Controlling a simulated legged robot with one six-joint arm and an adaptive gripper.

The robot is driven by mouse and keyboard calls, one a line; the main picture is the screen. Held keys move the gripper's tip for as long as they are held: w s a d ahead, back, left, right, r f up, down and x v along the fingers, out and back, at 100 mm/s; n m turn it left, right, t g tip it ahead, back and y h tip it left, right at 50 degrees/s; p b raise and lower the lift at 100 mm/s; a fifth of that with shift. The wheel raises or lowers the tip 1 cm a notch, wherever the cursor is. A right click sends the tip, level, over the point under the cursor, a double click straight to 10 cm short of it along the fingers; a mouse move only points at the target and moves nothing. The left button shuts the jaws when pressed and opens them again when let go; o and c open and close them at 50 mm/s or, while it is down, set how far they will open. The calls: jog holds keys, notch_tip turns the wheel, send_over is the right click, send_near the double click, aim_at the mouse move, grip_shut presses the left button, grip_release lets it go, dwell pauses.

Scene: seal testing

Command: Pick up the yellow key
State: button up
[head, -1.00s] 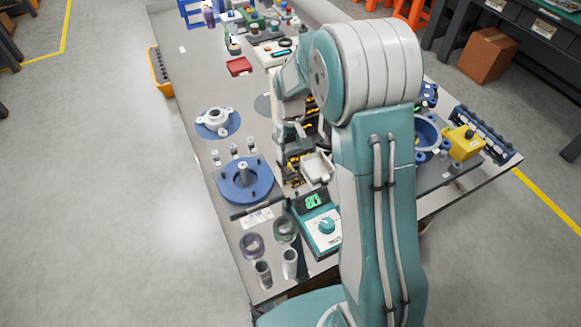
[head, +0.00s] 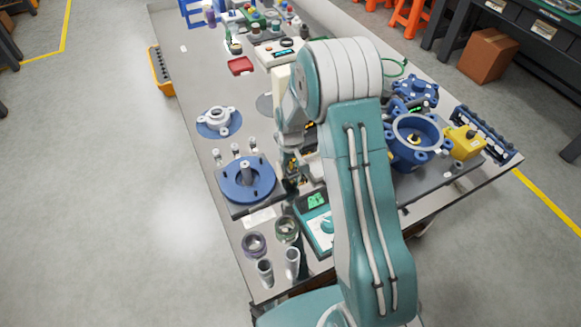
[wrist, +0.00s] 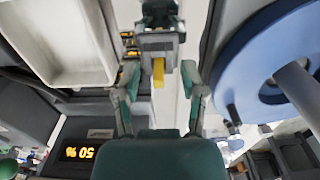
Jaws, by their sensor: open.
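The yellow key (wrist: 158,72) shows in the wrist view as a small upright yellow strip in front of a grey and dark holder-like part. My gripper (wrist: 160,92) is open, with one finger on each side of the key's line and a visible gap to both. I cannot tell how far the key lies beyond the fingertips. In the head view my gripper (head: 291,178) is over the middle of the bench, and the key cannot be made out there.
A blue round fixture (wrist: 252,62) stands close at the right in the wrist view; it also shows in the head view (head: 262,180). A white tray (wrist: 62,40) is close at left.

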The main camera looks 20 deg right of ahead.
grip_shut()
